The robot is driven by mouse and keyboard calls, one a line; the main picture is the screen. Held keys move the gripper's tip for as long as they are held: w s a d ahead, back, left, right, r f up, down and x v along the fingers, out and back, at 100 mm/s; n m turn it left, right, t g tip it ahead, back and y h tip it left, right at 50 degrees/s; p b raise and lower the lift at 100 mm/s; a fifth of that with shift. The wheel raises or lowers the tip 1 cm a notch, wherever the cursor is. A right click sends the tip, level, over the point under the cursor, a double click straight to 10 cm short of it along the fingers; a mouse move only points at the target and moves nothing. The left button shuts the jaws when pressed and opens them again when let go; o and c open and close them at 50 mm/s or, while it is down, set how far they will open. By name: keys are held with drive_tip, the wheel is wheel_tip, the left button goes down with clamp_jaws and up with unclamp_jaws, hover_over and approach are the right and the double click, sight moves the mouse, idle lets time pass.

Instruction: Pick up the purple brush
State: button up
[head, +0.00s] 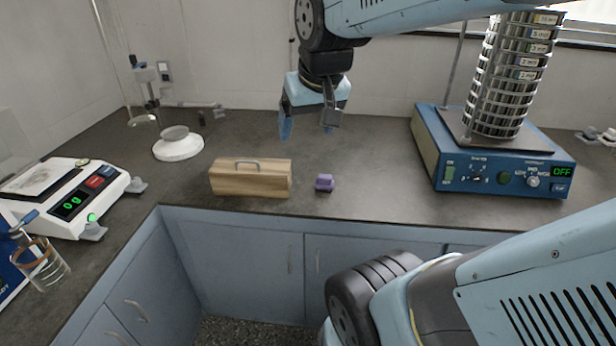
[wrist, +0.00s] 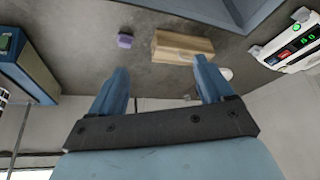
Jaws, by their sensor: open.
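The purple brush (head: 324,183) is a small purple block on the dark countertop, just right of the wooden box. In the wrist view the purple brush (wrist: 125,41) shows at the upper left, beyond the fingertips. My gripper (head: 307,128) is open and empty. It hangs above the counter, higher than the brush and a little behind it. In the wrist view my gripper (wrist: 158,66) shows its two blue fingers spread wide, with nothing between them. Nothing hides the top of the brush.
A wooden box with a handle (head: 250,178) stands close left of the brush. A blue sieve shaker (head: 490,150) with a sieve stack (head: 508,80) stands at right. A white scale (head: 65,195), a beaker (head: 42,262) and a white bowl stand (head: 178,147) are at left. The counter right of the brush is clear.

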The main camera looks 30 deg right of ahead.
drive_tip(key=shift+o, duration=1.2)
drive_tip(key=w+d+f+m+g, duration=0.1)
drive_tip(key=w+d+f, duration=0.2)
drive_tip(key=w, duration=0.2)
drive_tip(key=w+d+f+m+g, duration=0.1)
drive_tip(key=w+d+f+m, duration=0.1)
drive_tip(key=w, duration=0.4)
wheel_tip(320, 180, down, 2)
drive_tip(key=shift+w+d+h, duration=0.2)
drive_tip(key=shift+d+h, duration=0.1)
drive_tip(key=shift+d, duration=0.55)
drive_tip(key=m+g, duration=0.2)
drive_tip(key=m, duration=0.2)
approach(324, 176)
drive_tip(key=f, duration=0.7)
drive_tip(key=shift+d+f, duration=0.25)
drive_tip(key=shift+f, duration=0.1)
drive_tip(key=shift+w+d+f, duration=0.15)
drive_tip(key=shift+w+f, duration=0.05)
drive_tip(key=shift+f, duration=0.6)
drive_tip(key=shift+w+d+f, duration=0.1)
drive_tip(key=shift+w+f, duration=0.1)
drive_tip(key=shift+f, duration=0.65)
drive_tip(key=shift+w+d+f, duration=0.15)
drive_tip(key=shift+w+f, duration=0.1)
drive_tip(key=shift+f, duration=0.55)
drive_tip(key=shift+c, duration=0.2)
drive_tip(key=c, duration=1)
